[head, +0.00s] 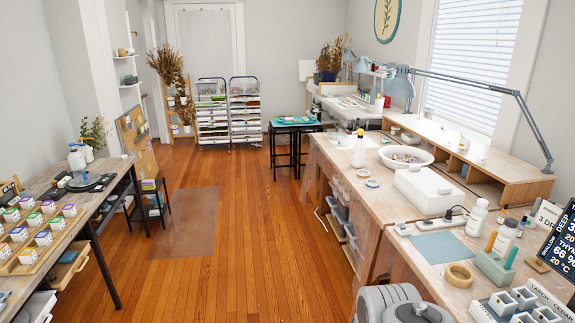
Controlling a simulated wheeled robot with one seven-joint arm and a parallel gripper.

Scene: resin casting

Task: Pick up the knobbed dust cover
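A white box-shaped cover (425,194) sits on the right-hand workbench, and it looks like the knobbed dust cover. A small dark mark shows on it, but I cannot make out a knob clearly. It rests flat, behind a blue-grey mat and a power strip. My gripper is not in view. Rounded grey parts at the bottom edge, right of centre, appear to be my own body.
A white bowl (406,163) stands behind the cover. A lamp arm (490,82) reaches overhead. The wooden floor (255,235) is clear in the middle.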

